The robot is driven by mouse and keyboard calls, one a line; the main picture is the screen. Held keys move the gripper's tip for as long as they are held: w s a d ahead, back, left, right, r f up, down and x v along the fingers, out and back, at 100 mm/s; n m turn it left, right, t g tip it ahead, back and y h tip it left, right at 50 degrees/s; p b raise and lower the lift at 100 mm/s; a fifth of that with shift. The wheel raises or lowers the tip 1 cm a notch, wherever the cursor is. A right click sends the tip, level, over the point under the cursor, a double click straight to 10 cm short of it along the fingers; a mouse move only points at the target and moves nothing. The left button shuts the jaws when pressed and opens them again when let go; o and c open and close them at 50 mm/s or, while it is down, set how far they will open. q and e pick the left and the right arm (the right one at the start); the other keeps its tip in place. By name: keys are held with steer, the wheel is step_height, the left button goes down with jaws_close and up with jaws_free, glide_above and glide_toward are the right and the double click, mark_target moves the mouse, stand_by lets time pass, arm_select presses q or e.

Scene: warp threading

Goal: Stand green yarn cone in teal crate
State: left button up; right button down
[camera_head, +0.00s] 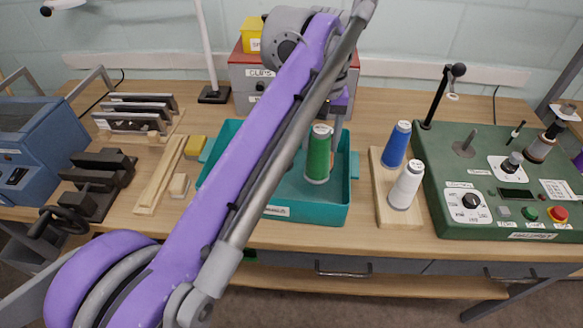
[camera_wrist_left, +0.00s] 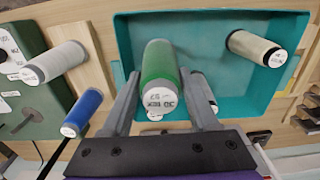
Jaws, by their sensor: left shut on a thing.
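The green yarn cone (camera_head: 318,158) is upright, inside the outline of the teal crate (camera_head: 352,175) toward its right side. My left gripper (camera_head: 323,136) comes from above and is shut on the cone. In the left wrist view the fingers (camera_wrist_left: 160,80) lie on either side of the green cone (camera_wrist_left: 158,65), with the teal crate (camera_wrist_left: 215,28) beneath. I cannot tell whether the cone's base touches the crate floor. A cream cone (camera_wrist_left: 256,47) is also in the crate in the wrist view; my arm hides much of the crate in the head view. My right gripper is not in view.
Right of the crate, a wooden board (camera_head: 385,212) holds a blue cone (camera_head: 396,146) and a white cone (camera_head: 407,186). A green control panel (camera_head: 465,155) stands farther right. Wooden strips (camera_head: 158,178) and a yellow block (camera_head: 195,147) lie left. A red-grey box (camera_head: 248,85) stands behind.

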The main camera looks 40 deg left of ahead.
arm_select(q)
steer(key=shift+w+f, duration=0.15)
steer(key=shift+f, duration=0.2)
step_height(320, 180, down, 9)
steer(key=b, duration=0.1)
steer(key=shift+b, duration=0.35)
steer(key=shift+f, duration=0.2)
steer(key=o, duration=1.1)
step_height(320, 180, up, 12)
steer(key=shift+r+p, duration=0.15)
steer(key=shift+p, duration=0.9)
